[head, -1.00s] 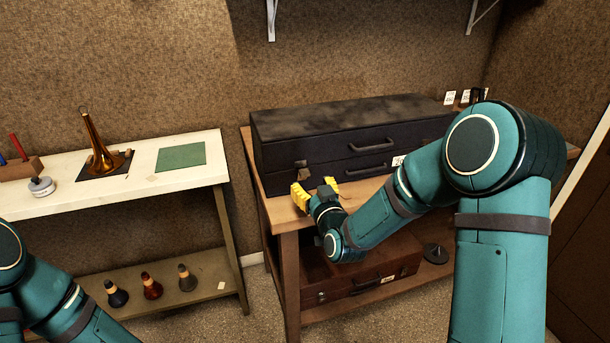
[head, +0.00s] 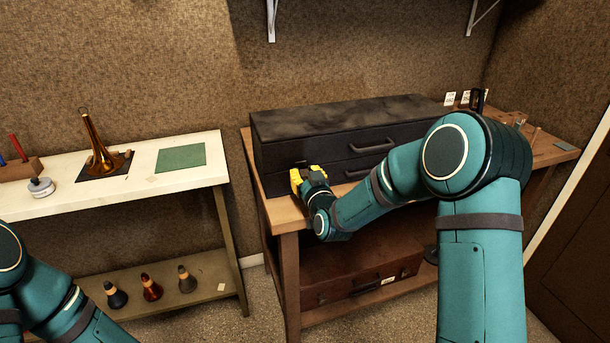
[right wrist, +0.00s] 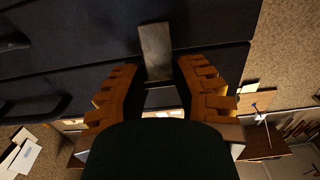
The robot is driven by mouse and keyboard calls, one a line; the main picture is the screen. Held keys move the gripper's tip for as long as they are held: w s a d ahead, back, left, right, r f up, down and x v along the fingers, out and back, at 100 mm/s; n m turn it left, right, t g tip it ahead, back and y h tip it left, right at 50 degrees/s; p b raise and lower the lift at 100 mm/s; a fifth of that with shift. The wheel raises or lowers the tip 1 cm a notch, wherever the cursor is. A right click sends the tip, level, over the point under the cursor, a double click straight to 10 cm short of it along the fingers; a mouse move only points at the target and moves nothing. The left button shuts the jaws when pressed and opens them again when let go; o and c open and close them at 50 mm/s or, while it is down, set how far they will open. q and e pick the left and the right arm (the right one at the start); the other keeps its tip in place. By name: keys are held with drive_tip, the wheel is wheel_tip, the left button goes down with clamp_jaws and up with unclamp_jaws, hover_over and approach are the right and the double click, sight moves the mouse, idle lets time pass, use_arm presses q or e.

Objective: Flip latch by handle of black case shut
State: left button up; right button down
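The black case (head: 290,150) lies on the wooden bench, its front showing a seam and two handles, an upper one (head: 372,147) and a lower one partly behind my arm. My right gripper (head: 307,175) is at the left part of the case front. In the right wrist view its yellow-orange fingers (right wrist: 157,66) are apart, with a grey metal latch plate (right wrist: 155,48) between and just beyond the tips. I cannot tell whether they touch it or whether the latch is fastened. In the head view the gripper hides this latch. My left gripper is out of view.
A brown case (head: 335,285) lies on the bench's lower shelf. A pale table (head: 120,190) at left holds a brass horn bell (head: 100,150) and a green mat (head: 181,158). Several small tools stand at the bench's right end. A gap separates the tables.

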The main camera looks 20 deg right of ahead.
drive_tip(key=shift+w+r+g+p, duration=0.1)
drive_tip(key=shift+r+g+p, duration=0.2)
drive_tip(key=shift+p, duration=0.25)
drive_tip(key=g+p, duration=0.1)
drive_tip(key=p, duration=0.1)
drive_tip(key=w+g+p, duration=0.1)
drive_tip(key=g+p, duration=0.1)
drive_tip(key=p, duration=0.1)
drive_tip(key=shift+w+r+g, duration=0.2)
drive_tip(key=shift+r+g, duration=0.1)
drive_tip(key=shift+r, duration=0.1)
drive_tip(key=shift+w+f+g+p, duration=0.15)
drive_tip(key=shift+g+p, duration=0.35)
drive_tip(key=shift+p, duration=0.2)
drive_tip(key=shift+f, duration=0.1)
drive_tip(key=c, duration=0.7)
unclamp_jaws()
